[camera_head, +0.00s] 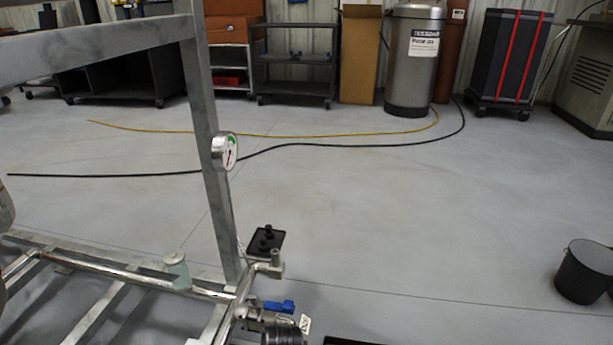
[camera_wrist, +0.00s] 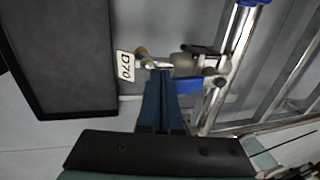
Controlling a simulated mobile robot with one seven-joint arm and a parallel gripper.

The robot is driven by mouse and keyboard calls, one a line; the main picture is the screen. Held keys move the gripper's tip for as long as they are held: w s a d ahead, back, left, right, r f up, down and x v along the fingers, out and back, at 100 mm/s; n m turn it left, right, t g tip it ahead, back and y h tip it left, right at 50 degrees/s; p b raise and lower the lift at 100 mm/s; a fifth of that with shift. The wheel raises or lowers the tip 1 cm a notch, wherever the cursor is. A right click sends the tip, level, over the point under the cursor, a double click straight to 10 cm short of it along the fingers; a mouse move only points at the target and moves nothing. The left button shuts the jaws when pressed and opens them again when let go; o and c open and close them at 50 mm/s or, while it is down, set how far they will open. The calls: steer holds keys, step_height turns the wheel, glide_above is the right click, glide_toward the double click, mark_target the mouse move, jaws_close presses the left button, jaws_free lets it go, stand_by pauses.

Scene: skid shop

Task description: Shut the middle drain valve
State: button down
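A valve with a blue lever handle (camera_head: 280,306) sits on the steel pipework at the lower middle of the head view. A white tag (camera_head: 305,323) hangs beside it, too small to read there. In the wrist view the blue handle (camera_wrist: 188,85) lies just right of my fingers, and a tag reading D70 (camera_wrist: 125,66) is to their left. My gripper (camera_wrist: 160,72) points at the valve area with its two dark blue fingers together. Contact with the valve is unclear. I cannot tell which valve is the middle one. My gripper does not show in the head view.
A galvanised skid frame (camera_head: 207,160) with a pressure gauge (camera_head: 226,151) stands at left. A dark rectangular tray or mat (camera_wrist: 62,50) fills the wrist view's upper left. A black bucket (camera_head: 584,273) stands at right. Hoses cross the floor behind; the middle floor is clear.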

steer(key=shift+w+d, duration=0.2)
steer(key=shift+w, duration=0.3)
steer(key=shift+w+d+f+b, duration=0.1)
steer(key=shift+w+b, duration=0.65)
steer(key=shift+b, duration=0.3)
steer(key=shift+w, duration=0.35)
steer(key=shift+w+b, duration=0.1)
steer(key=shift+b, duration=0.35)
steer(key=shift+w+b, duration=0.95)
steer(key=shift+b, duration=0.2)
